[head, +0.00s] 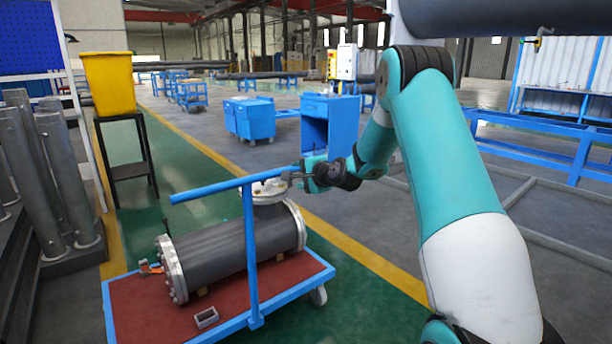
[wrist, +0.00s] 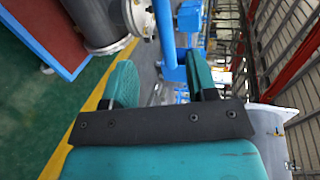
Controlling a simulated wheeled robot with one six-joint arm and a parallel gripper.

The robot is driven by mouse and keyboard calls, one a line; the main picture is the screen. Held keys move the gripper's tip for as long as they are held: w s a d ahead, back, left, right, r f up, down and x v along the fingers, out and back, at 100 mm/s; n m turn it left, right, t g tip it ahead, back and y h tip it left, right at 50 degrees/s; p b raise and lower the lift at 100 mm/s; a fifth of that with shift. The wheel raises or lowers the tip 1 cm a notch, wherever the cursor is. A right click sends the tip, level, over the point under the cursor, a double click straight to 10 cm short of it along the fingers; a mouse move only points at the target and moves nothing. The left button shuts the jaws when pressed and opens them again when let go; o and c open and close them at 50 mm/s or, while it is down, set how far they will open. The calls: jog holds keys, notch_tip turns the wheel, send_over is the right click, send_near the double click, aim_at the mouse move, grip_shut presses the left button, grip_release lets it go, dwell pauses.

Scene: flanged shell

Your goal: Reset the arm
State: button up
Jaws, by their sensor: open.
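My gripper (head: 300,177) is at the end of the teal arm in the head view, near the right end of the blue cart handle and close to the top flange (head: 270,190) of the shell. In the wrist view my gripper (wrist: 160,85) has its two teal fingers apart with nothing between them. The grey flanged shell (head: 225,243) lies on its side on the cart. Part of the shell (wrist: 97,22) also shows at the upper left of the wrist view. I cannot tell whether my gripper touches the handle.
The cart (head: 150,315) has a red deck and a blue upright handle (head: 250,250). An orange item (head: 150,268) is by the shell's left flange, and a small grey frame (head: 206,318) lies on the deck. A yellow bin (head: 108,83) stands left; blue cabinets (head: 328,125) stand behind.

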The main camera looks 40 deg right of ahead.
jog(key=shift+v, duration=1.05)
